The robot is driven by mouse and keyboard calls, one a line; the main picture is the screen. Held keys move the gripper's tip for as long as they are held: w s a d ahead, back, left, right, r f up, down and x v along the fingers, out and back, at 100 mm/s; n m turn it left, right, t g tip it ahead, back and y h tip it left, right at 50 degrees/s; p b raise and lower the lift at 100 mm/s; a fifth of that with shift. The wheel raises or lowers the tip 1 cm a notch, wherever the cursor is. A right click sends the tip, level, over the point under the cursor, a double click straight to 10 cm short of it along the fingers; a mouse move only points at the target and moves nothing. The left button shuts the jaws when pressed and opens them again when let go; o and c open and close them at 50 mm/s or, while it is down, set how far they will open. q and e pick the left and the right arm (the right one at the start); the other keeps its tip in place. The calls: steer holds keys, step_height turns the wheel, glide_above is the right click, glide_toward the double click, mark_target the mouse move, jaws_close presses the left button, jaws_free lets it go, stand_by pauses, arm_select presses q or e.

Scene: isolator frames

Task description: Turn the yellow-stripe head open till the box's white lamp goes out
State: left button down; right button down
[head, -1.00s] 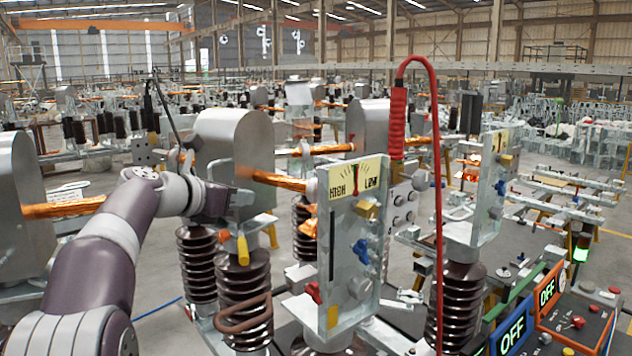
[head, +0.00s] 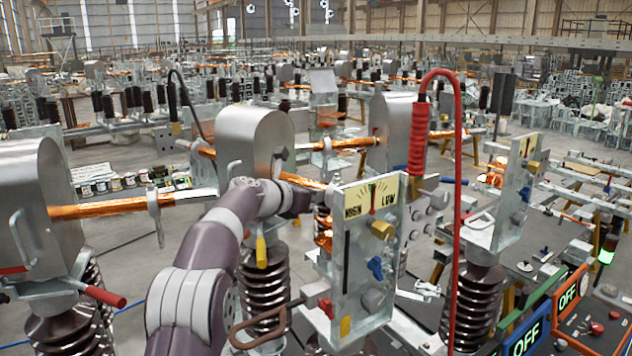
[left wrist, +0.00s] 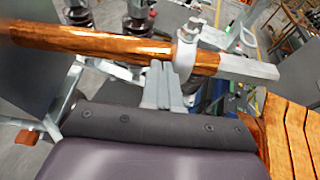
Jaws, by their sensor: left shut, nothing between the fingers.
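My left gripper (head: 318,197) is at the copper bar right of the middle grey metal housing (head: 252,140), behind the gauge panel (head: 368,240). In the left wrist view its fingers (left wrist: 160,85) are together and empty, just below the copper bar (left wrist: 100,38) and beside a grey ring clamp (left wrist: 187,52). A yellow grip (head: 261,250) hangs below the middle housing. I cannot tell which part is the yellow-stripe head. The control box (head: 590,325) stands at the lower right with lit OFF displays. A small pale lamp (head: 584,284) shows there; whether it is lit is unclear. My right gripper is out of view.
The gauge panel carries red, blue and yellow knobs near my left forearm. A red cable (head: 458,190) arches over its right side. A ribbed brown insulator (head: 470,305) stands by the box. Another housing with a red handle (head: 105,296) is at the left.

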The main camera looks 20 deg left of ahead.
mark_target(326, 190)
arm_select(q)
steer(key=w+d, duration=0.1)
steer(key=w+d+n+y, duration=0.1)
steer(key=w, duration=0.1)
steer(key=shift+r+t+y, duration=0.15)
steer(key=shift+t+y, duration=0.15)
steer(key=shift+t, duration=0.1)
steer(key=shift+w+d+n, duration=0.1)
steer(key=shift+w+n, duration=0.15)
steer(key=shift+n, duration=0.05)
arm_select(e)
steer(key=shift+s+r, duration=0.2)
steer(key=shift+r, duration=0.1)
arm_select(q)
steer(key=shift+s, duration=0.1)
